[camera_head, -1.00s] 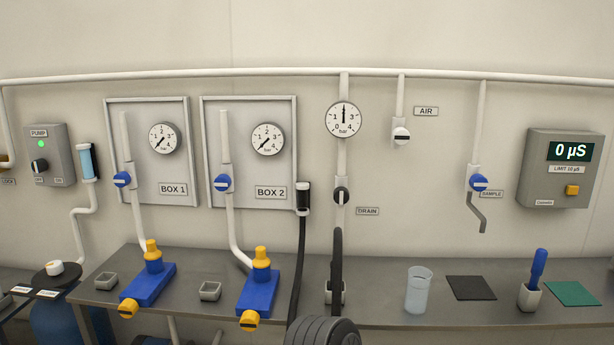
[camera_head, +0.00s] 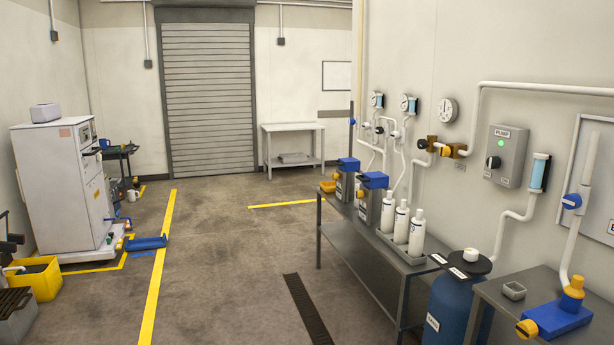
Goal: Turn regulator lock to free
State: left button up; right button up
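A brass regulator (camera_head: 454,151) sits on the pipe on the right-hand wall, left of the pump box, with a round white gauge (camera_head: 447,110) above it. A dark knob (camera_head: 423,144) is at its left end. A small label (camera_head: 460,168) is on the wall below the regulator, too small to read here. Which way the lock is set cannot be told at this distance. Neither of my grippers is in view.
A steel bench (camera_head: 360,240) with white bottles (camera_head: 402,222) stands below the regulator. A blue tank (camera_head: 450,305) stands between it and the nearer bench (camera_head: 490,292). Open floor (camera_head: 215,270) lies left. A white cabinet machine (camera_head: 62,190) stands at far left.

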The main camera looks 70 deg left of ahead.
aim_at(444, 152)
jog(key=j+u, duration=0.45)
jog(key=i+j+u, duration=0.2)
jog(key=u, duration=0.25)
jog(key=i+j+u, duration=0.2)
jog(key=j+u, duration=0.3)
jog(key=i+j+u, duration=0.15)
jog(key=i+j, duration=0.9)
jog(key=i+j+z, duration=0.1)
jog(key=i+j, duration=0.55)
jog(key=j, duration=0.25)
jog(key=i+j+z, duration=0.1)
jog(key=i+j, duration=0.55)
jog(key=j, duration=0.25)
jog(key=i+j, duration=0.3)
jog(key=j, duration=0.15)
jog(key=l+z, duration=0.05)
